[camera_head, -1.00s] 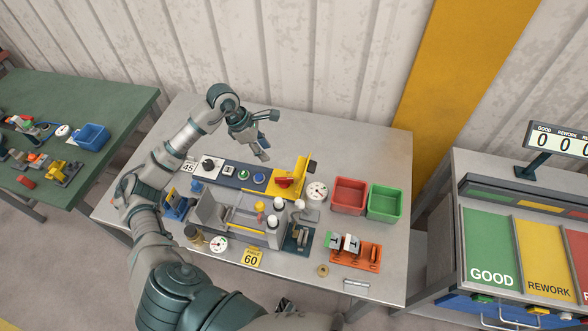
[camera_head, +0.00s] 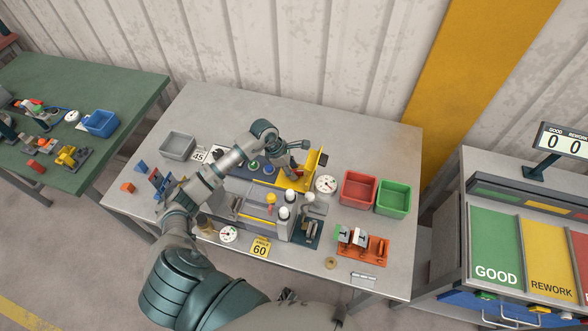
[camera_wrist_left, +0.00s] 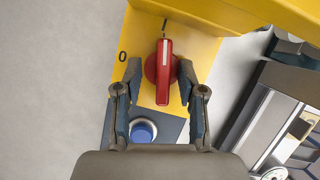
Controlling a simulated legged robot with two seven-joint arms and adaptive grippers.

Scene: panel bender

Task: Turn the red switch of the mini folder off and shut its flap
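The red switch (camera_wrist_left: 162,68) sits on the yellow face of the mini folder (camera_wrist_left: 200,48). Its white line points up at the I mark, and the 0 mark is to its left. My left gripper (camera_wrist_left: 160,72) is open, with one finger on each side of the knob and small gaps visible. In the head view my left gripper (camera_head: 298,147) is over the yellow unit and mostly hides the switch. The yellow flap (camera_head: 314,163) stands raised at the unit's right side. A dark part of my right gripper (camera_head: 286,295) seems to show at the bottom edge; its fingers are unclear.
A blue button (camera_wrist_left: 142,131) is just below the switch. The grey bender (camera_head: 248,208) stands in front of the panel. A dial gauge (camera_head: 326,184), a red bin (camera_head: 358,189) and a green bin (camera_head: 393,197) are to the right. The table's back right is clear.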

